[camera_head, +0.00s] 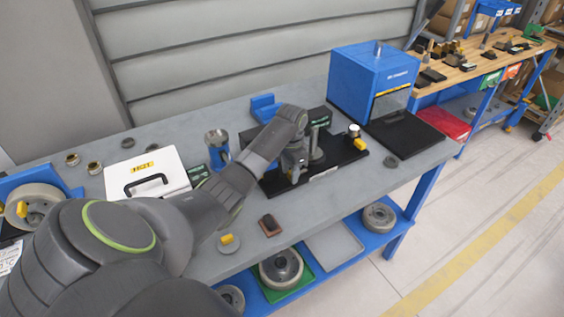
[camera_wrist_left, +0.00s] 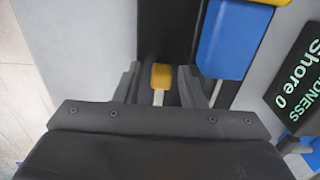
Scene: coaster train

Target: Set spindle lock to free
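A black fixture (camera_head: 342,153) with an upright post stands on the grey bench, and I take it to carry the spindle lock. In the left wrist view a yellow-tipped lever (camera_wrist_left: 160,76) with a pale stem lies between my fingers, and I cannot read its setting. My left gripper (camera_wrist_left: 162,88) is open around it, with a gap visible on each side. In the head view the left gripper (camera_head: 293,168) is low over the fixture's left part, and my arm hides some of it. My right gripper is not in view.
A blue machine (camera_head: 362,83) stands behind to the right. A white case (camera_head: 145,165) and a blue cup-like holder (camera_head: 217,147) are on the left. A dark display (camera_wrist_left: 300,80) and a blue block (camera_wrist_left: 228,38) are close to the gripper. A brown block (camera_head: 270,224) lies at the front.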

